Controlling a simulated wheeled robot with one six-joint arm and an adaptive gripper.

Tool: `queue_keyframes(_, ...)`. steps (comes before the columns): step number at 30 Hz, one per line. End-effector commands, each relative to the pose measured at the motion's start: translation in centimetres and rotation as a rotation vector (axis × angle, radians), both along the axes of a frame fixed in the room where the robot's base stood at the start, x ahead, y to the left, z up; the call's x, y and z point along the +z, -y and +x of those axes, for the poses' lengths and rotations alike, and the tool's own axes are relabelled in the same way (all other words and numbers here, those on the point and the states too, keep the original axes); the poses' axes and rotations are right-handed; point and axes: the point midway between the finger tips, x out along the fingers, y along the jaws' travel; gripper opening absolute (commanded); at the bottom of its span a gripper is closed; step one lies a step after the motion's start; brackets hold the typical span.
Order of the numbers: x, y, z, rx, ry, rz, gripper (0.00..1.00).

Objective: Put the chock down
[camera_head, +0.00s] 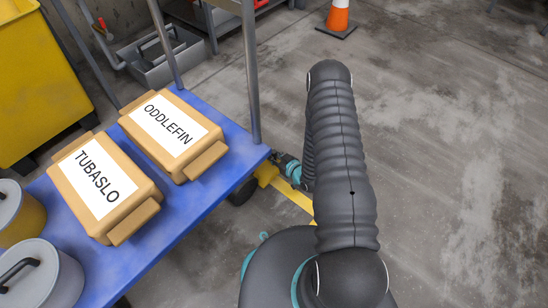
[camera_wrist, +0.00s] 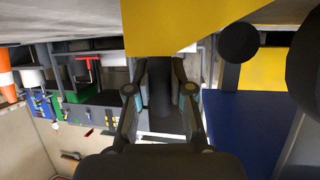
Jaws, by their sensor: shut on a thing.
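The chock is a yellow block (camera_wrist: 170,28) at the top of the wrist view, with a dark grip-like part (camera_wrist: 160,85) below it. My gripper (camera_wrist: 160,92) has its two fingers on either side of that dark part and is shut on it. In the head view my gripper (camera_head: 279,157) shows small and partly hidden behind my arm, low beside the blue cart's corner. A yellow patch (camera_head: 265,174) just below it there looks like the chock, close to a dark cart wheel (camera_head: 243,190). I cannot tell whether the chock touches the floor or the wheel.
The blue cart (camera_head: 225,118) carries boxes labelled ODDLEFIN (camera_head: 173,135) and TUBASLO (camera_head: 102,187), plus lidded pots (camera_head: 40,275). A traffic cone (camera_head: 338,18) stands at the back. The concrete floor at right is clear.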

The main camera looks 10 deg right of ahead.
Motion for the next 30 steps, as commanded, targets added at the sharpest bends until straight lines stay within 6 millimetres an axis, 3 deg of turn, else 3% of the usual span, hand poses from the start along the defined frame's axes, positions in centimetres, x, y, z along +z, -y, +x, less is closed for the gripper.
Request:
queue_keyframes(12, -0.6, 0.0, 0.1, -0.001, 0.002, 0.0, 0.0)
queue_keyframes(13, -0.5, 0.0, 0.0, -0.001, 0.001, -0.001, 0.28)
queue_keyframes(15, -0.5, 0.0, 0.0, -0.001, 0.001, -0.001, 0.46)
queue_keyframes(27, 0.1, 0.1, 0.0, -0.001, 0.001, -0.001, 0.46)
queue_keyframes(30, 0.3, 0.7, -1.1, -0.004, -0.002, -0.001, 0.46)
